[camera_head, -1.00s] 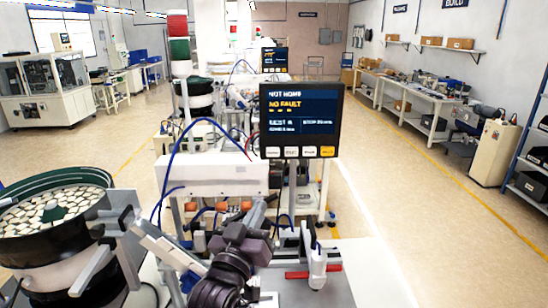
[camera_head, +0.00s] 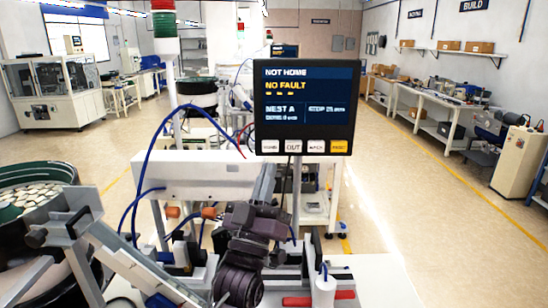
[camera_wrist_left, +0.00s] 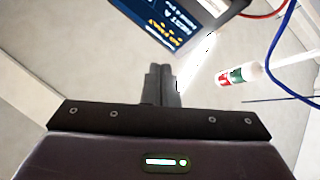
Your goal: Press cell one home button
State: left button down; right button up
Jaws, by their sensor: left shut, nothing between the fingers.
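The cell's screen (camera_head: 305,108) reads "NOT HOME" and "NO FAULT". Under it is a row of buttons. The leftmost white button (camera_head: 270,146) has a small, blurred label that looks like HOME. Beside it are an OUT button (camera_head: 293,146), another white button (camera_head: 316,146) and a yellow one (camera_head: 339,146). My left gripper (camera_head: 267,170) points up just below the panel's left end, and its fingers look apart from the buttons. In the left wrist view, its shut, empty fingers (camera_wrist_left: 162,70) stand below part of the screen (camera_wrist_left: 155,20); no buttons are clear there. My right gripper is out of view.
A bowl feeder (camera_head: 30,190) with pale parts is at the left. A red and green stack light (camera_head: 165,28) stands behind. Blue hoses (camera_head: 148,150) loop left of the screen. A red-handled fixture (camera_head: 310,298) lies low in front. The floor at right is clear.

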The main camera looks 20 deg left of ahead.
pick_arm(q)
send_near(273, 142)
jog(key=shift+s+r+x, duration=0.4)
jog(key=shift+x, duration=2.15)
jog(key=shift+d, duration=0.2)
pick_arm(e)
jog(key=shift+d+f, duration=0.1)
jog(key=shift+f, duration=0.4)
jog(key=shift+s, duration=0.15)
pick_arm(q)
jog(key=shift+w+b, duration=0.2)
jog(key=shift+b, duration=0.15)
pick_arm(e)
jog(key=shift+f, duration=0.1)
pick_arm(q)
jog(key=shift+w+a, duration=0.1)
jog(key=shift+w, duration=0.15)
jog(key=shift+w+a, duration=0.15)
jog(key=shift+w, duration=0.3)
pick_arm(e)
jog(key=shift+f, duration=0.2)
pick_arm(q)
jog(key=shift+s, duration=0.2)
jog(key=shift+s+d, duration=0.25)
jog(key=shift+s, duration=0.45)
